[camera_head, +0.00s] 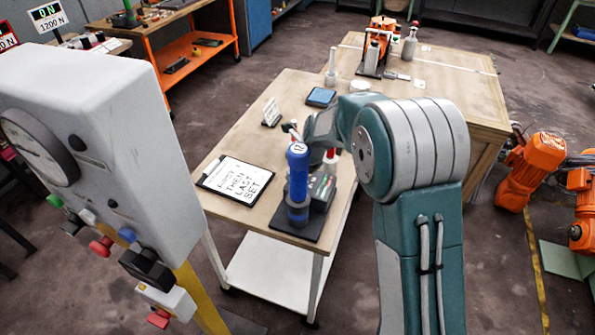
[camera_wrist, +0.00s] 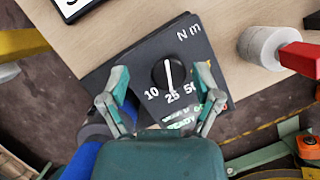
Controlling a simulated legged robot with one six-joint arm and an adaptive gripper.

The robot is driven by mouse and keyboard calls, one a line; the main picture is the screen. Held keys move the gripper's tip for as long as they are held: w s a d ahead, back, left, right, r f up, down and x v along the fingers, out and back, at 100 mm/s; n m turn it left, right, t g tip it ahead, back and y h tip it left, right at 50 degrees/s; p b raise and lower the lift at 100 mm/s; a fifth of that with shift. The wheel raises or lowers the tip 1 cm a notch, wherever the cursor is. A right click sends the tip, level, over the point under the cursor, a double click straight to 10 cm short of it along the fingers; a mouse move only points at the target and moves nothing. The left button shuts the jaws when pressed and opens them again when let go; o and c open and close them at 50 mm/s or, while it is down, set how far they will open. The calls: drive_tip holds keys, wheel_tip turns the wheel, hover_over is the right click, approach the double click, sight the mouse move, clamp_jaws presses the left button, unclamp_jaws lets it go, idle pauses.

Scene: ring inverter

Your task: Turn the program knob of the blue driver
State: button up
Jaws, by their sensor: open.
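The blue driver (camera_head: 298,175) stands upright at the near end of the wooden cart, beside a dark control box (camera_head: 321,187). In the wrist view the box's program knob (camera_wrist: 168,73) is round and black with a white line. The marks 10, 25 and 50 lie along its lower side; the line runs toward 25. My gripper (camera_wrist: 163,78) is open, with one finger on each side of the knob, apart from it in the picture. The gap in height is hard to tell. Part of the blue driver (camera_wrist: 82,160) shows at lower left. In the head view my arm hides most of the gripper.
A clipboard (camera_head: 236,180) reading "FIRST THEN LAST SET" lies left of the driver. A red-handled grey cylinder (camera_wrist: 262,46) stands right of the box. A grey machine with a gauge (camera_head: 110,140) fills the near left. Orange robots (camera_head: 528,170) stand at right.

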drive_tip(key=shift+w+d+f, duration=0.1)
drive_tip(key=shift+d+f, duration=0.1)
drive_tip(key=shift+f, duration=0.05)
drive_tip(key=shift+d, duration=0.6)
drive_tip(key=shift+a, duration=0.2)
drive_tip(key=c, duration=0.9)
drive_tip(key=shift+a, duration=0.25)
clamp_jaws()
drive_tip(key=shift+d+f, duration=0.1)
drive_tip(key=shift+d, duration=0.05)
